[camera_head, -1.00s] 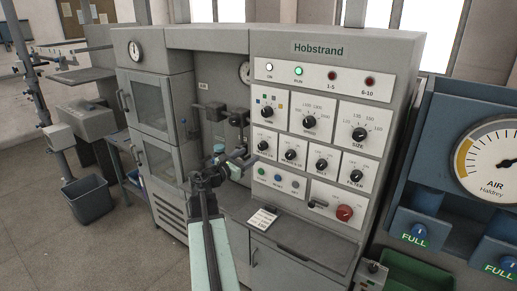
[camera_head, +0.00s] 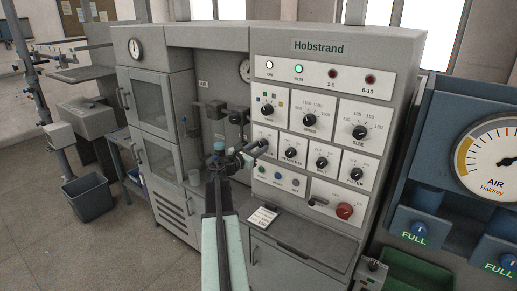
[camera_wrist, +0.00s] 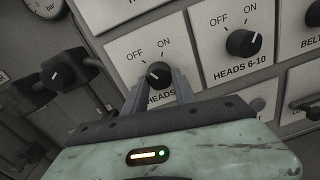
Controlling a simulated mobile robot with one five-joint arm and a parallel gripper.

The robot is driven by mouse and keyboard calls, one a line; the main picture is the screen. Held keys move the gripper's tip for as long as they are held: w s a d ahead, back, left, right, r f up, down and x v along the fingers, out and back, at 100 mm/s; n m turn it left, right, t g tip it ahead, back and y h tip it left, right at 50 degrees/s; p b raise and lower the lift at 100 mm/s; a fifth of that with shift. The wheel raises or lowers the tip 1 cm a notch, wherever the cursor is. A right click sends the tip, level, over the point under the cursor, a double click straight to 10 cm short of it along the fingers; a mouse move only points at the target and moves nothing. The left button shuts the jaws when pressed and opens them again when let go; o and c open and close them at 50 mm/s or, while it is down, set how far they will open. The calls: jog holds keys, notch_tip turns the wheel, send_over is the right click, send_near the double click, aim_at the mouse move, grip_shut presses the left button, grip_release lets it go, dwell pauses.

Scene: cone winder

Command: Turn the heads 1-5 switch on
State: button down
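The heads 1-5 switch (camera_wrist: 158,72) is a black rotary knob on a white plate with OFF at upper left and ON at upper right; its lower label is partly hidden by my gripper. Its pointer direction is hard to tell. My gripper (camera_wrist: 160,82) is open, with one finger at each side of the knob's lower part; I cannot tell whether they touch it. In the head view my gripper (camera_head: 257,149) is at the left edge of the Hobstrand panel (camera_head: 318,48), largely covering that switch. The 1-5 lamp (camera_head: 332,74) is dark red.
The heads 6-10 knob (camera_wrist: 243,43) sits close to the right of my gripper. Other knobs and a red knob (camera_head: 344,211) fill the panel. A blue air unit (camera_head: 440,150) stands at right.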

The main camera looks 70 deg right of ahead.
jog(key=shift+m, duration=0.3)
jog(key=m, duration=0.5)
jog(key=shift+w+p, duration=0.1)
jog(key=shift+p, duration=0.25)
jog(key=m, duration=0.6)
jog(key=shift+r, duration=0.1)
dwell(0.3)
jog(key=c, duration=1)
grip_release()
jog(key=shift+p, duration=0.3)
